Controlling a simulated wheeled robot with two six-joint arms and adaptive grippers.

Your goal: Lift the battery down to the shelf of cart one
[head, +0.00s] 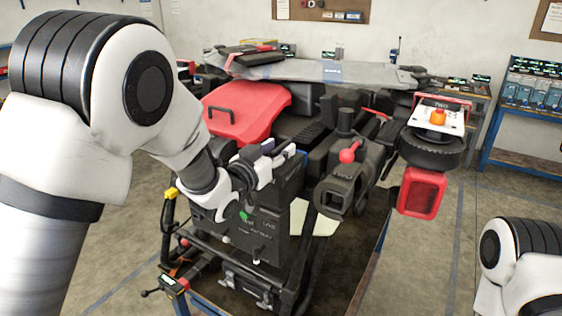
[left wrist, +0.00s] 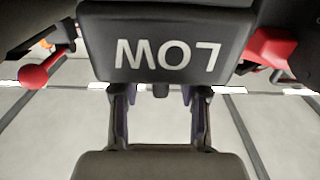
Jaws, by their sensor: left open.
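The dark grey battery (head: 262,222) stands upright at the near side of the spray drone (head: 250,108), with small light lettering on its face. In the left wrist view a dark block (left wrist: 165,50) reads LOW upside down; it appears to be the battery. My left gripper (head: 283,163) is at the battery's upper part. Its two fingers (left wrist: 160,115) are open and apart, with pale floor showing beyond them. Whether they touch the battery cannot be told. My right gripper is out of the picture. A cart's blue edge (head: 372,262) shows under the drone; its number and shelf cannot be made out.
A red cover (head: 245,112) and folded grey arms top the drone. A blue-framed rack (head: 530,110) stands behind.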

